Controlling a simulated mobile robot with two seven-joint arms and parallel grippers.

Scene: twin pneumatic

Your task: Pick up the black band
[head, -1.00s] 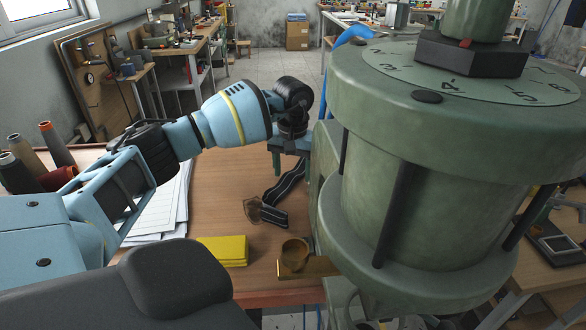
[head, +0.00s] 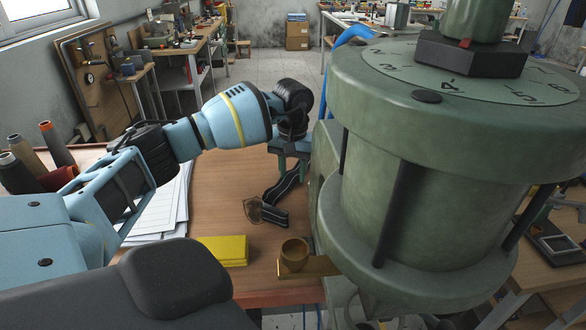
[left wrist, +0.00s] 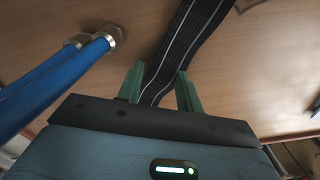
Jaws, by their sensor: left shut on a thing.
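The black band (head: 284,192), with pale lengthwise stripes, lies bent on the wooden table just left of the big green machine. My left gripper (head: 290,166) is at its far end, its fingers partly hidden by the wrist. In the left wrist view the band (left wrist: 190,35) runs between the two green fingers of my left gripper (left wrist: 160,78), which is shut on it. The rest of the band stretches away over the table. My right gripper is not in view.
The large green machine (head: 410,190) stands close right of the band. A brass cup (head: 294,253), yellow pad (head: 224,251) and papers (head: 165,207) lie on the table. Thread spools (head: 50,145) stand at left. Blue hoses (left wrist: 55,85) with metal ends are beside the gripper.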

